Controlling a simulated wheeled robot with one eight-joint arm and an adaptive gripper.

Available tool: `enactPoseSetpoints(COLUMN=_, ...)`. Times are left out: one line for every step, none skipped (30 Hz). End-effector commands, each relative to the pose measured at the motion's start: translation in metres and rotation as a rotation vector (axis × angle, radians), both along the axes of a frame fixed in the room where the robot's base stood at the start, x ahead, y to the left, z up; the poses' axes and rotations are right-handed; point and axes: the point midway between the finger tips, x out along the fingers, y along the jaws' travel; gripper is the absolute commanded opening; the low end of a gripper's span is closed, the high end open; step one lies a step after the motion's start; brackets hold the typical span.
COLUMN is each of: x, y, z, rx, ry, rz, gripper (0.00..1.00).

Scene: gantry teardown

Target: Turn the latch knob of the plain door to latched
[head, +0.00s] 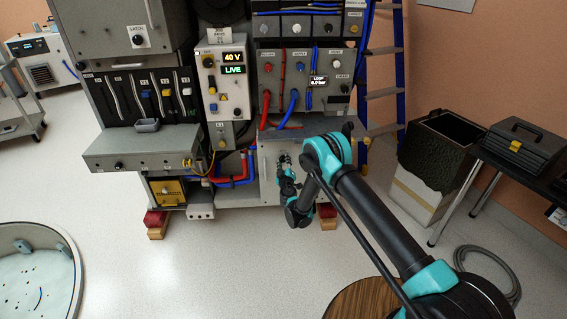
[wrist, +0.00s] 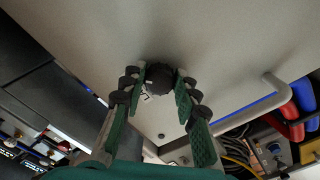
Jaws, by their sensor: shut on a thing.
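The plain door (wrist: 225,45) is a pale grey flat panel that fills the top of the wrist view. In the head view the pale door (head: 266,165) shows low on the machine, partly hidden by my arm. The latch knob (wrist: 160,77) is dark, round and ribbed, and stands out from the door. My gripper (wrist: 161,88) is shut on the knob, with one green-padded finger on each side of it. In the head view my gripper (head: 284,165) is at the door, and the knob is hidden there.
A pale bar handle (wrist: 285,95) stands out from the door, right of the knob in the wrist view. Red and blue hoses (head: 232,171) run left of the door. A ladder (head: 384,90) stands right of the machine. Open floor lies in front.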

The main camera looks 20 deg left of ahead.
Motion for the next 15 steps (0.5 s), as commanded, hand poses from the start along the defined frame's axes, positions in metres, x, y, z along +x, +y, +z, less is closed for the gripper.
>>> enactPoseSetpoints(x=-0.0006, y=0.0004, z=0.0000, rx=-0.039, ry=-0.019, rz=0.001, gripper=0.01)
enactPoseSetpoints(x=-0.0006, y=0.0004, z=0.0000, rx=-0.065, ry=-0.032, rz=0.001, gripper=0.01)
enactPoseSetpoints(x=-0.0005, y=0.0004, z=0.0000, rx=-0.099, ry=-0.048, rz=0.001, gripper=0.01)
enactPoseSetpoints(x=-0.0005, y=0.0004, z=0.0001, rx=-0.124, ry=-0.061, rz=0.001, gripper=0.01)
enactPoseSetpoints(x=-0.0005, y=0.0004, z=0.0001, rx=-0.149, ry=-0.073, rz=0.001, gripper=0.01)
enactPoseSetpoints(x=-0.0005, y=0.0004, z=0.0002, rx=-0.184, ry=-0.090, rz=0.001, gripper=0.01)
enactPoseSetpoints(x=-0.0005, y=0.0004, z=0.0002, rx=-0.209, ry=-0.102, rz=0.001, gripper=0.01)
enactPoseSetpoints(x=-0.0005, y=0.0004, z=0.0003, rx=-0.235, ry=-0.114, rz=0.001, gripper=0.01)
enactPoseSetpoints(x=-0.0005, y=0.0004, z=0.0003, rx=-0.270, ry=-0.132, rz=0.001, gripper=0.01)
enactPoseSetpoints(x=-0.0005, y=0.0004, z=0.0003, rx=-0.295, ry=-0.144, rz=0.001, gripper=0.01)
enactPoseSetpoints(x=-0.0005, y=0.0003, z=0.0004, rx=-0.320, ry=-0.156, rz=0.001, gripper=0.01)
enactPoseSetpoints(x=-0.0005, y=0.0004, z=0.0005, rx=-0.354, ry=-0.173, rz=0.001, gripper=0.01)
enactPoseSetpoints(x=-0.0005, y=0.0004, z=0.0005, rx=-0.378, ry=-0.185, rz=0.001, gripper=0.01)
enactPoseSetpoints(x=-0.0005, y=0.0004, z=0.0005, rx=-0.404, ry=-0.197, rz=0.001, gripper=0.01)
enactPoseSetpoints(x=-0.0005, y=0.0003, z=0.0006, rx=-0.436, ry=-0.213, rz=0.001, gripper=0.01)
